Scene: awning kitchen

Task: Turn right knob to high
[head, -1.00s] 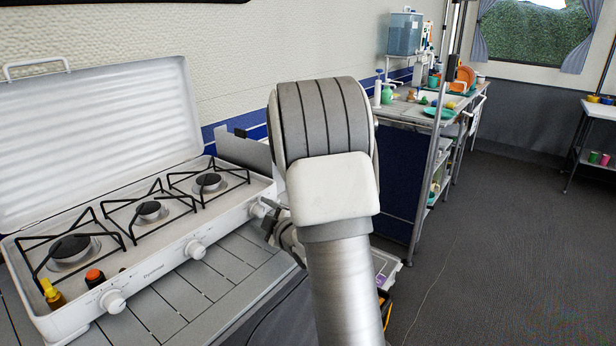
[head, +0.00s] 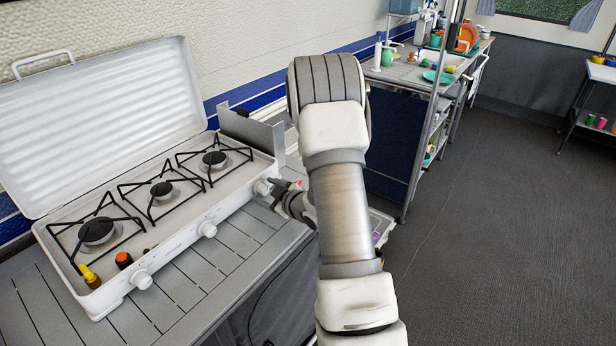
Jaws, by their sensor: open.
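The white camping stove (head: 205,197) has its lid up and three burners. Its right knob (head: 262,187) is a white knob at the right end of the front panel. My gripper (head: 271,190) is open, with its dark fingers at this knob from the right. The view is too small to tell whether the fingers touch the knob or lie around it. The knob's pointer and setting cannot be made out. The middle knob (head: 208,229) and the left knob (head: 141,279) stand clear of my gripper.
The stove stands on a grey slatted table (head: 190,290). A shelf unit with a sink (head: 400,75) stands behind my arm. The floor at right is clear.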

